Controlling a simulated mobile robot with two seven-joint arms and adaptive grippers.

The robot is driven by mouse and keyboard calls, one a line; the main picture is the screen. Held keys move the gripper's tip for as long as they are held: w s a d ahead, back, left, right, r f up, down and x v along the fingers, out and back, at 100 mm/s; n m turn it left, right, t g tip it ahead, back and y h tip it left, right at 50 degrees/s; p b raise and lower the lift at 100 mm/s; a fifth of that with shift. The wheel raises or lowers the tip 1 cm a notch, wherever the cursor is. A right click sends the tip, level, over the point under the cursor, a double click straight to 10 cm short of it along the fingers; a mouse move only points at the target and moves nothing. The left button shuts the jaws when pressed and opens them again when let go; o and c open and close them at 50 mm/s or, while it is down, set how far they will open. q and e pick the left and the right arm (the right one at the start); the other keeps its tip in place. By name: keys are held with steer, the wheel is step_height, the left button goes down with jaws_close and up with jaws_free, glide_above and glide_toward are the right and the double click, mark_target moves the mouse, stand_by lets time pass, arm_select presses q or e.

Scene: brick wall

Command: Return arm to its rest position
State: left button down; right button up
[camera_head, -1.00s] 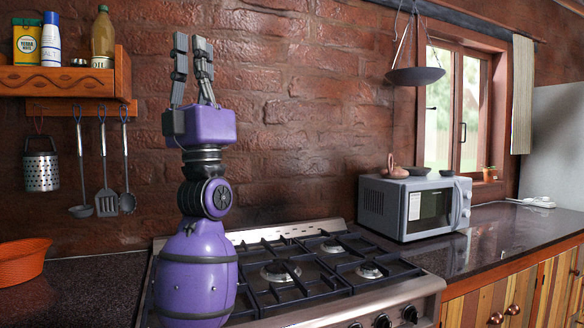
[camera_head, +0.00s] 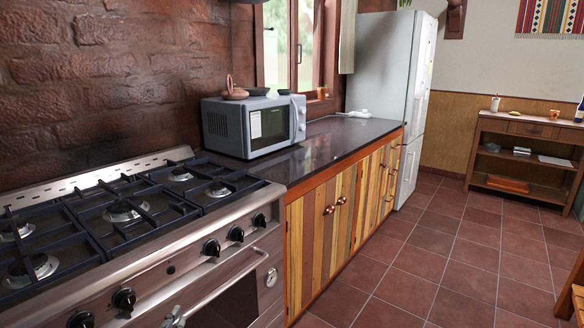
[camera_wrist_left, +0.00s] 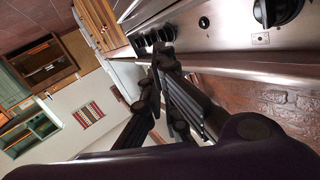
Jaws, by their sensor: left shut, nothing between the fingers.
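My left gripper (camera_wrist_left: 156,76) shows in the left wrist view. Its dark fingers come together at the tips and hold nothing. It is by the front of the steel stove (camera_wrist_left: 225,42), near the control knobs, apart from any object. In the head view a small grey piece at the bottom edge by the oven handle may be its fingertips; the rest of the arm is out of frame. My right gripper is in neither view.
The stove (camera_head: 215,222) fills the left of the head view. A microwave (camera_head: 253,124) stands on the dark counter (camera_head: 330,142), with a fridge (camera_head: 388,85) beyond. A wooden shelf table (camera_head: 527,150) stands at the far right. The tiled floor (camera_head: 440,240) between is mostly clear.

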arm_select(q)
steer(key=s+d+f+g, duration=0.2)
steer(key=s+f+g, duration=0.1)
steer(key=s+f, duration=0.65)
steer(key=s+d+f+g, duration=0.2)
steer(key=s+f, duration=0.7)
steer(key=s, duration=0.1)
steer(key=s+d+f+n+g+y, duration=0.1)
steer(key=s+f+g, duration=0.25)
steer(key=s, duration=0.85)
steer(key=s+f+n+g, duration=0.15)
steer(key=s+f, duration=0.35)
steer(key=s, duration=0.7)
steer(key=w+r+p, duration=0.2)
steer(key=r+p, duration=0.6)
steer(key=w+r+t+p, duration=0.1)
steer(key=w+r+p, duration=0.2)
steer(key=r+p, duration=0.5)
steer(key=shift+r+t+p, duration=0.15)
steer(key=shift+t+p, duration=0.15)
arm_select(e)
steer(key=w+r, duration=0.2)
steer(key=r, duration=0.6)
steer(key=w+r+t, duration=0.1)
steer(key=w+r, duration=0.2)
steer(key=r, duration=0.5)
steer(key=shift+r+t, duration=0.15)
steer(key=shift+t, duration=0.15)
